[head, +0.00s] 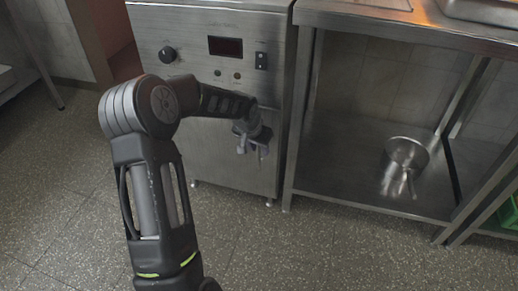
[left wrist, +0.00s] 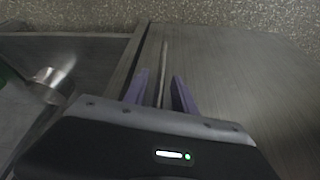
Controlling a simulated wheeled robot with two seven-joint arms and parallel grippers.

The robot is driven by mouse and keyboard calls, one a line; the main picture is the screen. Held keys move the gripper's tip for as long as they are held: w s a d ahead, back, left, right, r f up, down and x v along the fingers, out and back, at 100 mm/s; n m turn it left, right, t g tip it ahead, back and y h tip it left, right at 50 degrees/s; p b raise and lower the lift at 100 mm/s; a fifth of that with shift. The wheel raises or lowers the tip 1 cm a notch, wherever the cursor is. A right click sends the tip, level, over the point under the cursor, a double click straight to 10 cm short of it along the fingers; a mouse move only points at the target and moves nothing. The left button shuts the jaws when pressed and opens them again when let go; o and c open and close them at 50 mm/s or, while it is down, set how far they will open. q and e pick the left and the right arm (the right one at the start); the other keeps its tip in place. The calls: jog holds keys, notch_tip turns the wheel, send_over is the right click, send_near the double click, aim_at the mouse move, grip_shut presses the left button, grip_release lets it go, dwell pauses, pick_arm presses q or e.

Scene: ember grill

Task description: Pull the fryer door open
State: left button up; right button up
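The fryer (head: 215,85) is a steel cabinet with a control panel on top, and its front door (head: 225,165) looks closed. My left gripper (head: 253,150) is at the right side of this door, and my arm hides part of the front. In the left wrist view, the door handle (left wrist: 164,62) is a thin bar standing off the brushed door (left wrist: 235,75). The purple fingers of my left gripper (left wrist: 161,82) lie on either side of the handle, open, with a gap showing on both sides. My right gripper is not in view.
A steel table (head: 400,28) with a lower shelf (head: 335,178) stands close to the fryer's right. A steel pot (head: 405,155) sits on that shelf. A green crate (head: 508,212) shows at the right edge. The speckled floor (head: 290,250) in front is clear.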

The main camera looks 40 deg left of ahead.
pick_arm(q)
jog(key=shift+c, duration=0.3)
grip_shut()
dwell(1.1)
